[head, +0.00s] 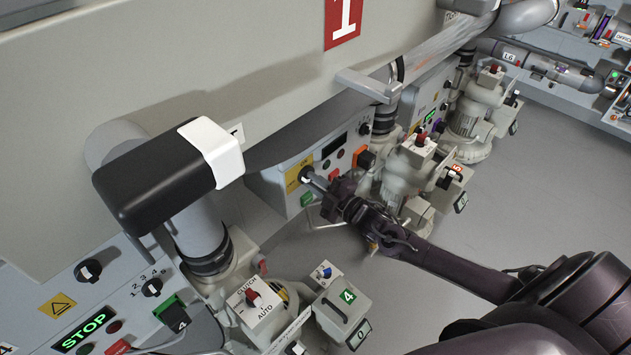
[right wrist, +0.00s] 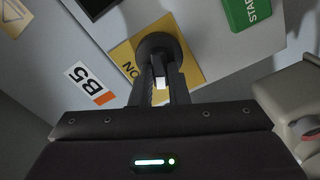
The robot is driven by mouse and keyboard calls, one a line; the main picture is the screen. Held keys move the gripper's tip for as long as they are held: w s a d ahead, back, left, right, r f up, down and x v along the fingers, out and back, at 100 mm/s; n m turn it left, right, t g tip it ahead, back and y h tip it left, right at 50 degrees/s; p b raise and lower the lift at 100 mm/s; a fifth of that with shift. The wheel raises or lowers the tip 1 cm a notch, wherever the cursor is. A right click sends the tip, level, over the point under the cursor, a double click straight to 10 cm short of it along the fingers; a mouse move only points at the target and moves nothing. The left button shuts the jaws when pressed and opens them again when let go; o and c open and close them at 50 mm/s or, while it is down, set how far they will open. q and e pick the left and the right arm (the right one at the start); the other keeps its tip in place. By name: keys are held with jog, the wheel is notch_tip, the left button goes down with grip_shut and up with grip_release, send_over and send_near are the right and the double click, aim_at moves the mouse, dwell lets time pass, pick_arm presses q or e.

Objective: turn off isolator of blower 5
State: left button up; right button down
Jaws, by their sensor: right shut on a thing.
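The isolator of blower 5 is a dark rotary knob (right wrist: 158,50) on a yellow plate (right wrist: 125,57) marked "ON", beside a "B5" label (right wrist: 90,83) in the right wrist view. In the head view its yellow plate (head: 297,171) sits on the grey control panel in the middle. My right gripper (head: 309,177) reaches the plate from the right. Its fingers (right wrist: 161,85) are shut on the knob, with a white mark showing between them. The gripper hides part of the knob and plate, so the knob's full setting cannot be read. My left gripper is not in view.
A green START button (right wrist: 248,12) is close to the knob. Blower 4's switch box (head: 343,305) and a panel with a lit STOP display (head: 84,329) are nearer. Grey floor at right is clear.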

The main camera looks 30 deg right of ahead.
jog(key=n, duration=0.3)
jog(key=shift+f+n, duration=0.15)
jog(key=shift+n, duration=0.25)
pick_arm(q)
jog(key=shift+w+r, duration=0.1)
pick_arm(e)
jog(key=shift+a+f+n, duration=0.1)
jog(key=shift+n, duration=0.5)
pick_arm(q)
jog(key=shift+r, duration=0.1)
pick_arm(e)
jog(key=shift+s, duration=0.1)
jog(key=c, duration=1.4)
grip_release()
